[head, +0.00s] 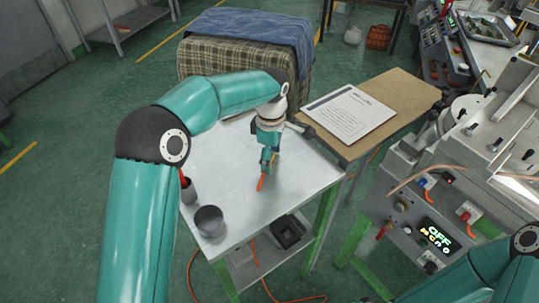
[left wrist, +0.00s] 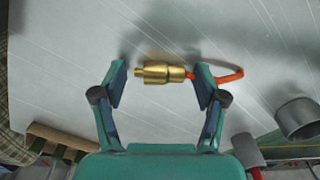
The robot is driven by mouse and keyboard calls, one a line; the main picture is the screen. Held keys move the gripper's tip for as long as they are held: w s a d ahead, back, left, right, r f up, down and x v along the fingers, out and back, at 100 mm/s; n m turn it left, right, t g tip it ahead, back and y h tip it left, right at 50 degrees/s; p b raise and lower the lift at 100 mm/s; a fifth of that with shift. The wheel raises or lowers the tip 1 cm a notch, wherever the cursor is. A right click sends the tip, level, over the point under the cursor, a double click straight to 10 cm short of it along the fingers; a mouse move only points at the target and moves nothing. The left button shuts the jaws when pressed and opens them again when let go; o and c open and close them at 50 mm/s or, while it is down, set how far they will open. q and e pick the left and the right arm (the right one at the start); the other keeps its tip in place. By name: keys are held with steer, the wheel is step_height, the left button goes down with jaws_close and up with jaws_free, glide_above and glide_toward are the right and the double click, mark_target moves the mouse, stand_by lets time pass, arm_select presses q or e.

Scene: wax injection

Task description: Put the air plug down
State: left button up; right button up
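The air plug (left wrist: 165,74) is a brass fitting with an orange hose (left wrist: 225,76) at its right end. In the left wrist view it appears to lie on the pale metal table (left wrist: 70,60), between my left fingertips. My left gripper (left wrist: 160,82) is open, with a clear gap between its left finger and the plug; the right finger is close to the hose end. In the head view my left gripper (head: 267,160) points down over the table (head: 225,150), and the orange hose (head: 261,183) shows below it. The plug itself is hidden there. My right gripper is out of view.
A grey cup (head: 209,221) and a dark holder (head: 188,191) stand at the table's left front. A paper sheet (head: 348,113) lies on the brown board to the right. The machine with an OFF display (head: 436,233) stands further right. The table's middle is clear.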

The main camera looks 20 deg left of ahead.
arm_select(q)
steer(key=shift+r, duration=0.1)
steer(key=shift+r, duration=0.25)
step_height(320, 180, up, 12)
steer(key=p, duration=0.1)
steer(key=shift+r, duration=0.25)
stand_by(0.6)
